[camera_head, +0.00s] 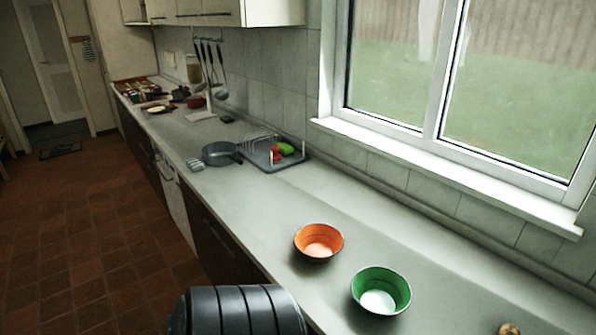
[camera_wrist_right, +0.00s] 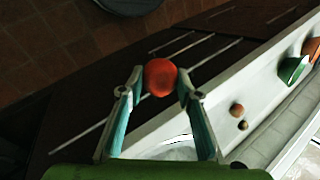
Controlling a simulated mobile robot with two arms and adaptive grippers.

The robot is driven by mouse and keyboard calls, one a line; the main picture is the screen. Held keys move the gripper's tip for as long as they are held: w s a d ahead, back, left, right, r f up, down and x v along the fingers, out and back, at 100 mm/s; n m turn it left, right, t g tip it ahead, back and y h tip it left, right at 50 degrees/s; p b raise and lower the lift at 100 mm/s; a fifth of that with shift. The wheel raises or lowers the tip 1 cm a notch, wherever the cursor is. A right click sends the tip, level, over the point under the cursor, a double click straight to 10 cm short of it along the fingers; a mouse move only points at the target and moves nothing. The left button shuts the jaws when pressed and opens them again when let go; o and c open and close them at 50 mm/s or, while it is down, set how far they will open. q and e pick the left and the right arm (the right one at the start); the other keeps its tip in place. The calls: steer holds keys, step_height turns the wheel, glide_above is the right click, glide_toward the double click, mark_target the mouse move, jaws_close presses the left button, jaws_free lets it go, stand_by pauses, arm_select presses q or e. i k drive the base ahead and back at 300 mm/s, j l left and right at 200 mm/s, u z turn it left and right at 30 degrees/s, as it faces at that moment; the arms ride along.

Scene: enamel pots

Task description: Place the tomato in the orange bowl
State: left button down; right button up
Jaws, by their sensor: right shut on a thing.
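The orange bowl (camera_head: 319,242) stands upright on the counter in the head view, and no tomato shows inside it. My right gripper (camera_wrist_right: 161,82) is in the right wrist view, its two fingers shut on a round red-orange tomato (camera_wrist_right: 160,76). The tomato sits between the fingertips, with the dark cabinet fronts behind it. The orange bowl also shows, cut off, at the right edge of the wrist view (camera_wrist_right: 312,46), well away from the tomato. Neither my right gripper nor the held tomato shows in the head view. My left gripper is out of view.
A green bowl (camera_head: 380,291) stands right of the orange bowl. Two small round items (camera_wrist_right: 237,110) lie on the counter in the wrist view. A grey pan (camera_head: 221,153) and a dish rack (camera_head: 272,155) stand farther back. The counter between rack and bowls is clear.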

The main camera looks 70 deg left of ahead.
mark_target(323, 250)
steer(key=k+j+u, duration=0.15)
steer(key=j, duration=0.6)
steer(key=k+j+u, duration=0.1)
steer(key=j, duration=0.65)
steer(key=k+j+u, duration=0.15)
steer(key=j, duration=0.6)
